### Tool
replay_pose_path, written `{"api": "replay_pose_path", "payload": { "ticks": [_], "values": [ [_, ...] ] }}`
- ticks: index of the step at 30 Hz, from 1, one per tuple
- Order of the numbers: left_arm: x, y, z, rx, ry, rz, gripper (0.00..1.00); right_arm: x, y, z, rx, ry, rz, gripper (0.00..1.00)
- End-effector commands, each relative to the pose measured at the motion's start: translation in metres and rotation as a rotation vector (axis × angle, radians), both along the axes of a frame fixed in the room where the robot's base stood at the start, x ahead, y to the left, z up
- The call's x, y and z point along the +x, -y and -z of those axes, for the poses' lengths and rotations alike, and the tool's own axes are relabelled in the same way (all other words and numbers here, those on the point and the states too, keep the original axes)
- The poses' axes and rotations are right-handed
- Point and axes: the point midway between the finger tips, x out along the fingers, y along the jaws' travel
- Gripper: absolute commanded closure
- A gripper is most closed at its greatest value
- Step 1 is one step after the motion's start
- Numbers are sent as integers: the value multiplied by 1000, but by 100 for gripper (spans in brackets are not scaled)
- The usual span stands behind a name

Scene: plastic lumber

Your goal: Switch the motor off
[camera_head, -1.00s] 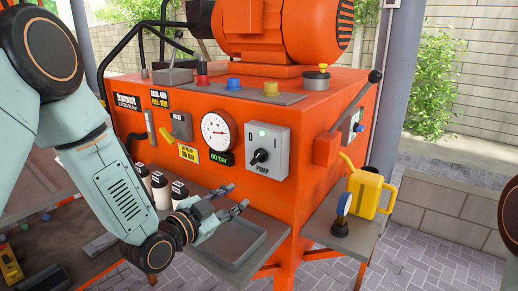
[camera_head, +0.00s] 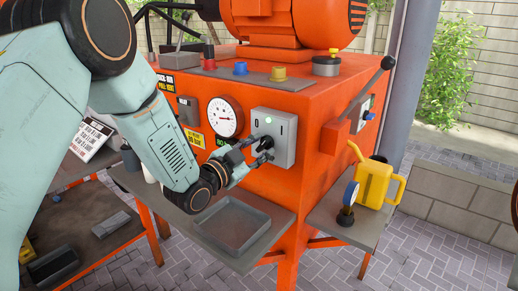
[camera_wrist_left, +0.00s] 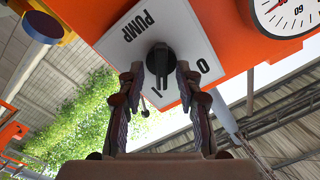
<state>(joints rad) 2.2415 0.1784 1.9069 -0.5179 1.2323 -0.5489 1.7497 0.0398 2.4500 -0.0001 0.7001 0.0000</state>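The grey pump switch box (camera_head: 284,133) is on the front of the orange machine, with a small green light at its upper left. Its black rotary knob (camera_wrist_left: 158,58) sits on the white plate marked PUMP, 0 and 1 in the left wrist view. The knob seems to point towards the 1. My left gripper (camera_head: 262,150) is at the switch box. In the left wrist view its two fingers (camera_wrist_left: 157,75) are apart, one on each side of the knob; contact is unclear. My right gripper is not in view.
A round gauge (camera_head: 225,117) is left of the switch box. A grey tray (camera_head: 228,247) lies on the shelf below. A lever (camera_head: 374,88) sticks up at the machine's right corner.

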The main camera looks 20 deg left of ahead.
Motion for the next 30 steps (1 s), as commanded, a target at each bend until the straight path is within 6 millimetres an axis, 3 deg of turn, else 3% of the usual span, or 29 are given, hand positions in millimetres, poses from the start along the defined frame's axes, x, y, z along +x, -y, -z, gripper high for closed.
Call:
{"api": "replay_pose_path", "payload": {
  "ticks": [8, 21, 30],
  "values": [
    [3, 1, 0, 0, -1, -1, 65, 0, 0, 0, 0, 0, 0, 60],
    [3, 2, 0, 0, -1, 1, 100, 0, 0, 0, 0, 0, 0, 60],
    [3, 1, 2, -2, -5, -1, 100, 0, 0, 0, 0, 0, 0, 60]
  ]
}}
